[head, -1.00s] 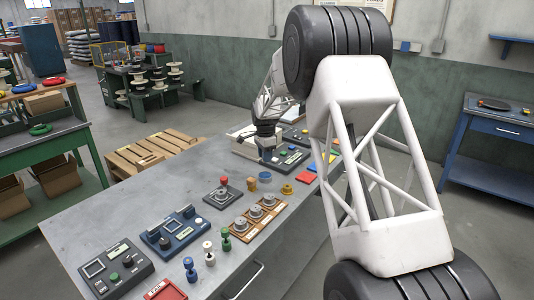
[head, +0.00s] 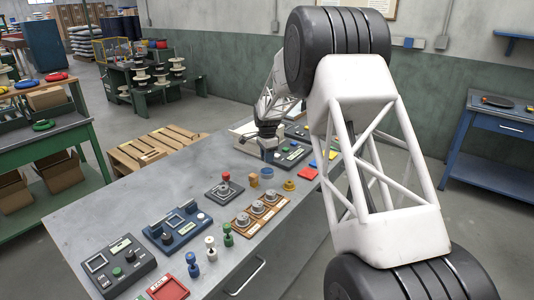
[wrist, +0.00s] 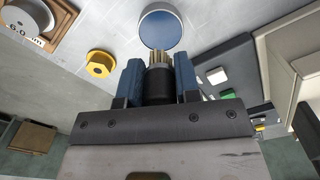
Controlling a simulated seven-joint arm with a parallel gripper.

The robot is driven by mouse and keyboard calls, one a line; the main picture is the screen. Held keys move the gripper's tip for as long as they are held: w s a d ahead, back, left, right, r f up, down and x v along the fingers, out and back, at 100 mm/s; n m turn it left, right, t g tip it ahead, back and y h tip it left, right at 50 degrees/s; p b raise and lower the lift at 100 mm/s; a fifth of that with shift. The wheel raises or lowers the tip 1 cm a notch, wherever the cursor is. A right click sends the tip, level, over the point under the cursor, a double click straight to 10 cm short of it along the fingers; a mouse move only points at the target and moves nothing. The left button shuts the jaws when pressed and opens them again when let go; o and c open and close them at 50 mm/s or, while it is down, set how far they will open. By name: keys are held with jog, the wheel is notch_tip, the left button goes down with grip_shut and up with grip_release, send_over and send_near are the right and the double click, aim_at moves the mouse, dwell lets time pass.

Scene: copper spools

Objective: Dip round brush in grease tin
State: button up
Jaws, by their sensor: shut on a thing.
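In the wrist view, my gripper (wrist: 158,82) has its two blue fingers shut on the round brush (wrist: 157,57). The brush has a dark round body between the fingers, and its pale brass-coloured bristles point away from my gripper. The grease tin (wrist: 160,28) is a round grey-rimmed tin with a blue face, just beyond the bristle end in the picture. Whether bristles and tin touch, I cannot tell. In the head view, my gripper (head: 269,153) is low over the bench, just behind the small blue tin (head: 267,172); the brush cannot be made out there.
A yellow flanged piece (wrist: 100,64) and a brass-coloured piece (head: 253,181) stand near the tin. A button panel (head: 292,154) lies close beside my gripper. A wooden tray with grey discs (head: 260,213) stands in front.

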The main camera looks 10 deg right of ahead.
aim_at(267, 171)
jog(key=shift+f, duration=1.9)
jog(key=shift+f, duration=0.65)
dwell(1.5)
jog(key=shift+r, duration=0.1)
jog(key=shift+r, duration=3.5)
jog(key=shift+s+d+r+n, duration=0.2)
jog(key=shift+s+r+n, duration=0.1)
jog(key=shift+r+n, duration=0.2)
jog(key=shift+s+d+r+n, duration=0.15)
jog(key=shift+s+r+n, duration=0.1)
jog(key=shift+r+n, duration=0.25)
jog(key=s+d+r+n, duration=0.3)
jog(key=s+r+n, duration=0.4)
jog(key=n, duration=0.5)
jog(key=shift+d+r, duration=0.3)
jog(key=shift+r, duration=0.8)
